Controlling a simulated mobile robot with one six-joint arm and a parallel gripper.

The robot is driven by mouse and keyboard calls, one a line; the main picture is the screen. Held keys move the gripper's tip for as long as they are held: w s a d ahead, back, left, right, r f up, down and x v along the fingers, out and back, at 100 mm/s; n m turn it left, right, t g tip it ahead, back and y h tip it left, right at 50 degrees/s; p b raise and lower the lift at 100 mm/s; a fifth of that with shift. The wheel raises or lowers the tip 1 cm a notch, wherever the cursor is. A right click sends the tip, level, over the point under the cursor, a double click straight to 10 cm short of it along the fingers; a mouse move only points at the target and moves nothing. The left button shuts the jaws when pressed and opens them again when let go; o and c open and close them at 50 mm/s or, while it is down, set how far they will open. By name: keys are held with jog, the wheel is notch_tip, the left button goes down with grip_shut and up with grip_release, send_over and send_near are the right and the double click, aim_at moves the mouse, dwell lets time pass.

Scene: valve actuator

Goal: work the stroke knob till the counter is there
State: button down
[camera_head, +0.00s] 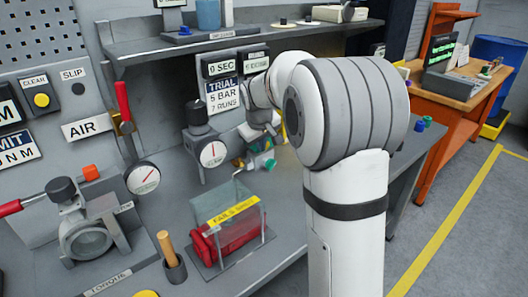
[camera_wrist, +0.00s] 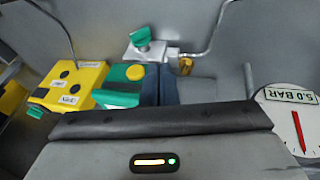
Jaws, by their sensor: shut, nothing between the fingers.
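My gripper (camera_head: 262,128) is at the bench beside the yellow and green valve actuator, largely hidden by my arm. In the wrist view its grey housing fills the bottom and hides the fingertips; it is shut and empty. Two small displays hang under the shelf: one reads 0 SEC (camera_head: 219,67), the other display (camera_head: 256,62) is too small to read.
A sign (camera_head: 223,95) reads TRIAL 5 BAR 7 RUNS. A gauge (camera_head: 213,154) stands left of my gripper; its label reads 5.0 BAR. A green-handled valve (camera_wrist: 148,42) joins bent pipe. A clear box (camera_head: 228,232) with a red part stands in front.

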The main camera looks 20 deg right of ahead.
send_over(269, 169)
jog(key=s+a, duration=0.2)
jog(key=a, duration=0.1)
notch_tip(269, 169, down, 9)
jog(key=shift+s+f+p, duration=0.15)
jog(key=shift+f+p, duration=0.05)
jog(key=shift+p, duration=0.25)
jog(key=shift+w+d+f, duration=0.3)
jog(key=shift+d+f, duration=0.45)
jog(key=shift+d, duration=0.1)
jog(key=shift+w+d+f+p, duration=0.15)
jog(key=shift+d+f+p, duration=0.15)
jog(key=shift+f, duration=0.15)
jog(key=shift+d, duration=0.1)
